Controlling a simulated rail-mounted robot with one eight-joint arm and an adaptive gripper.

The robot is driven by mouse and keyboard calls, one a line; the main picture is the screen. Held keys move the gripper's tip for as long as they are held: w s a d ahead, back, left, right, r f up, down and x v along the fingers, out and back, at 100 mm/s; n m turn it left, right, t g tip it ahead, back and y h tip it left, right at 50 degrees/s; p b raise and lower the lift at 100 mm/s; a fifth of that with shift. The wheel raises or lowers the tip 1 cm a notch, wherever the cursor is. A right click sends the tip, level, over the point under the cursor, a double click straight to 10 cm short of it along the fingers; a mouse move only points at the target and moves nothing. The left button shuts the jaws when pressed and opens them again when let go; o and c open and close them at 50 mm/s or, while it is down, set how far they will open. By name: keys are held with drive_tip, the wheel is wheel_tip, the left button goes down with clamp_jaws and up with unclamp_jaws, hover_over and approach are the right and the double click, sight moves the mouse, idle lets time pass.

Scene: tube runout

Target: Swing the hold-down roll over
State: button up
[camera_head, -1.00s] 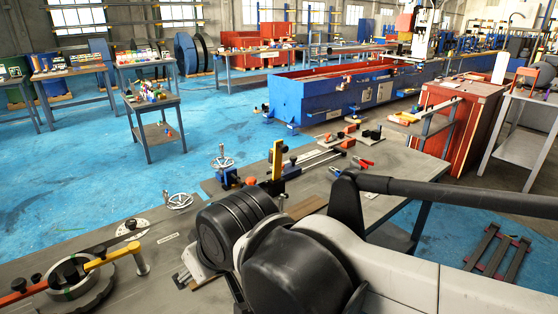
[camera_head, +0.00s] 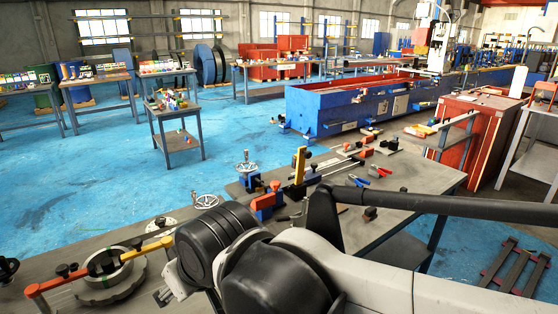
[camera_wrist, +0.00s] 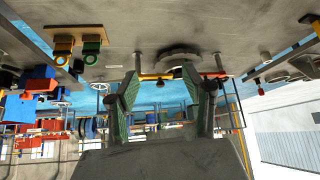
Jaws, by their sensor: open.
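A bar with a red-orange end and a yellow end (camera_head: 159,244) lies across a round metal ring (camera_head: 112,266) on the grey bench at lower left; I take it for the hold-down roll's swing arm, but the roll is not clearly visible. In the wrist view, which looks upside down, the bar (camera_wrist: 155,77) and ring (camera_wrist: 178,54) show beyond my gripper (camera_wrist: 160,84). Its two green-padded fingers are spread apart with nothing between them. The bar appears apart from the fingers. In the head view my arm hides the gripper.
A small table (camera_head: 177,141) with parts stands on the open blue floor.

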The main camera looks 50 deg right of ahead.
drive_tip(key=w+d+r+m+t+h+p, duration=0.1)
drive_tip(key=w+d+r+m+t+p, duration=0.2)
drive_tip(key=w+d+r, duration=0.45)
drive_tip(key=w+d+r+m+t+h+p, duration=0.15)
drive_tip(key=w+d+r+p, duration=0.25)
drive_tip(key=w+d, duration=0.55)
drive_tip(key=m+t+h+b, duration=0.2)
drive_tip(key=t+b, duration=0.4)
drive_tip(key=b, duration=0.6)
approach(310, 155)
drive_tip(key=b+x, duration=0.1)
drive_tip(key=x, duration=0.9)
drive_tip(key=shift+w+d, duration=0.1)
drive_tip(key=shift+w, duration=0.3)
clamp_jaws()
